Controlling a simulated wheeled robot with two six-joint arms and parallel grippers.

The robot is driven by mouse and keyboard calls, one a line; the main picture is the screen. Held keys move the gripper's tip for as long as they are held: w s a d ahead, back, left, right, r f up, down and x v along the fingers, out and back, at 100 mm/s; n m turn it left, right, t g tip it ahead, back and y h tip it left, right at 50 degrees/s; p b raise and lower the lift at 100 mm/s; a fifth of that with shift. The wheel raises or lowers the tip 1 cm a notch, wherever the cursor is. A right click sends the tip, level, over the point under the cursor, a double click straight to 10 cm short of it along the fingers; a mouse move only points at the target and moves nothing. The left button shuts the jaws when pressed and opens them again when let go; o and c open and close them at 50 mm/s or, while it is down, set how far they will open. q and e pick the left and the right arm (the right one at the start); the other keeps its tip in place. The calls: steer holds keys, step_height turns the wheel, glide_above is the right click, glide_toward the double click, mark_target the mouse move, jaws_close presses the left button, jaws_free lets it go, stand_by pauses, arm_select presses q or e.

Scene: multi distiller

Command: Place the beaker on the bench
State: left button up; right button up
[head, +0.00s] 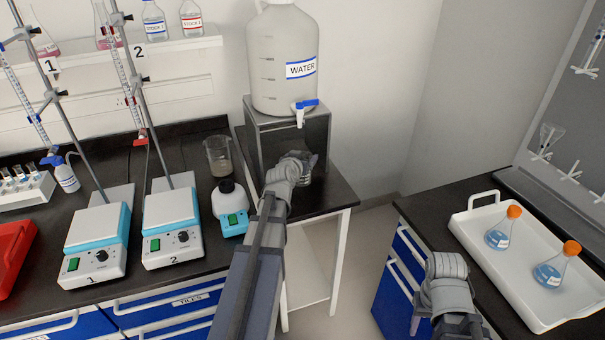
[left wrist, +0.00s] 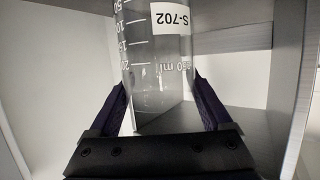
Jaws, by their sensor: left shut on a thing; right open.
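A clear graduated beaker (left wrist: 150,55) with a white S-702 label fills the middle of the left wrist view. My left gripper (head: 303,160) is shut on it, one dark finger on each side. They are in the grey stand under the water carboy, below the blue-handled tap (head: 301,112). In the head view my wrist hides most of the beaker. I cannot tell whether its base touches the stand floor. The black bench (head: 25,165) runs along the left wall. My right gripper (head: 445,310) is low at the right; its fingers are mostly hidden.
Another beaker (head: 218,155) with greyish contents stands on the bench, behind a small white-and-teal device (head: 230,210). Two stirrer plates (head: 97,235) (head: 172,220) with tall rods stand left of it. A white tray (head: 475,230) with two orange-capped flasks lies on the right counter.

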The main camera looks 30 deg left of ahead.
arm_select(q)
steer(key=shift+f+b, duration=1.8)
steer(key=shift+b, duration=0.05)
steer(key=shift+f, duration=0.15)
steer(key=o, duration=1.2)
